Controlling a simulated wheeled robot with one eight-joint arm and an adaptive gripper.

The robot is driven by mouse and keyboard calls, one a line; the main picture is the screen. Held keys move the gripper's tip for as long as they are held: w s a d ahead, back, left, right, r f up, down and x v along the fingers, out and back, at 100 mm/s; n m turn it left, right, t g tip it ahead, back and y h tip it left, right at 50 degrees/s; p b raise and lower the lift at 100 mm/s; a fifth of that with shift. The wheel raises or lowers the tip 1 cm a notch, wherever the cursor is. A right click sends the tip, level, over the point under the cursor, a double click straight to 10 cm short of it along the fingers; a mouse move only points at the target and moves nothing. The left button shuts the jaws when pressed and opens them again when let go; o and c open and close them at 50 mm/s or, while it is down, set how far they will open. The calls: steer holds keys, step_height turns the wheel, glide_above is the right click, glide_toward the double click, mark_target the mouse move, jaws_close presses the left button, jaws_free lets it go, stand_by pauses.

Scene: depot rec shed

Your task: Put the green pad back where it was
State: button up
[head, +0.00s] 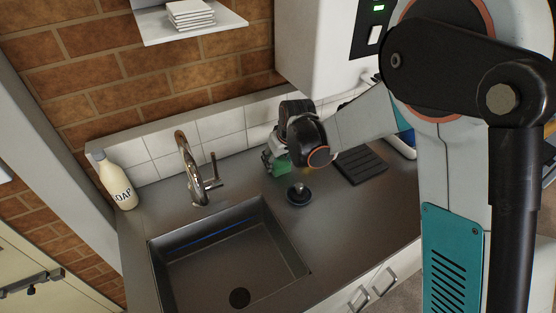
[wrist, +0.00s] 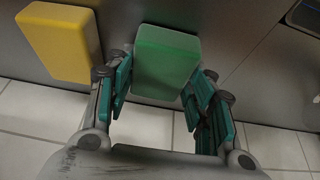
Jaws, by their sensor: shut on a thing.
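The green pad (wrist: 166,60) is a rounded block between the teal fingers of my gripper (wrist: 157,88) in the wrist view. The fingers are shut on its two sides. In the head view my gripper (head: 274,160) is low over the counter by the tiled wall, and part of the green pad (head: 282,162) shows beneath it. A yellow pad (wrist: 60,42) lies to the left of the green one in the wrist view, with a gap between them. I cannot tell whether the green pad touches the counter.
The grey counter (head: 345,215) holds a dark sink (head: 225,262), a tap (head: 188,165), a soap bottle (head: 116,182), a black round stopper-like thing (head: 298,195) and a black ribbed mat (head: 360,166). The white tiled wall (head: 222,124) is close behind my gripper. A white cabinet (head: 318,45) hangs above.

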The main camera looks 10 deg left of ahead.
steer(key=shift+f, duration=0.15)
steer(key=o, duration=1.2)
steer(key=shift+r, duration=0.55)
steer(key=p+v, duration=0.3)
steer(key=v, duration=0.8)
steer(key=shift+s, duration=0.15)
steer(key=shift+d+r, duration=0.1)
steer(key=shift+d, duration=0.05)
